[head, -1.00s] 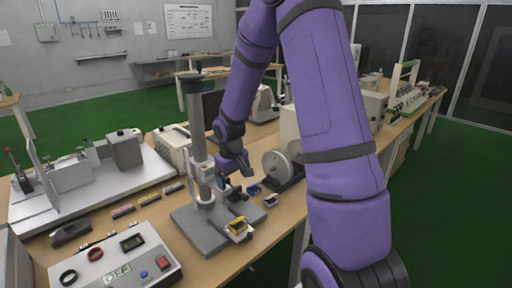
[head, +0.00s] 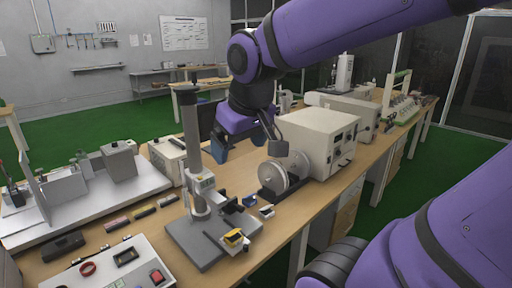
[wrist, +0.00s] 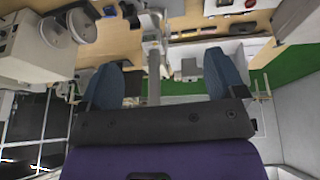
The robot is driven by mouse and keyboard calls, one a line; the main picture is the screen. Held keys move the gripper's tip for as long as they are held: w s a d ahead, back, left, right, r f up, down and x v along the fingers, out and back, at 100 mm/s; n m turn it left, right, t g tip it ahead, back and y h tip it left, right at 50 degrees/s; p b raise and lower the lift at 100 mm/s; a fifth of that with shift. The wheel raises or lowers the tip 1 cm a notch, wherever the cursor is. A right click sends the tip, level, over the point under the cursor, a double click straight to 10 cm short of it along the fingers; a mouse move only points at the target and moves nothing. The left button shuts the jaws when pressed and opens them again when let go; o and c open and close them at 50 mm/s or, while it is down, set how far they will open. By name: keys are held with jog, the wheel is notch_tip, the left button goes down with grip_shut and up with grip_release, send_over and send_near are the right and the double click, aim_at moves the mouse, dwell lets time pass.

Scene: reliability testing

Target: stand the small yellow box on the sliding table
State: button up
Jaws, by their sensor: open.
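A small yellow box (head: 234,237) sits low at the front of a grey test stand (head: 192,150), above the stand's flat base (head: 200,251). It rests on or in a small pale holder there; I cannot tell which part is the sliding table. A dark clamp-like part (head: 233,207) stands just behind the box. My gripper (head: 247,146) is open and empty, raised above the bench, behind and right of the stand's column. In the wrist view its two blue fingers (wrist: 165,78) are spread wide with nothing between them.
Twin grey reels (head: 286,175) and a cream instrument (head: 316,142) stand right of the stand. Small blue (head: 249,199) and grey (head: 267,211) pieces lie beside it. A control box (head: 118,268) is at front left, with several small coloured blocks behind it.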

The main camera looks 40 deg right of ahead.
jog(key=s+a+r, duration=0.1)
jog(key=s, duration=0.5)
jog(key=shift+s+a+r+t+y, duration=0.25)
jog(key=shift+r+t+y, duration=0.15)
dwell(0.8)
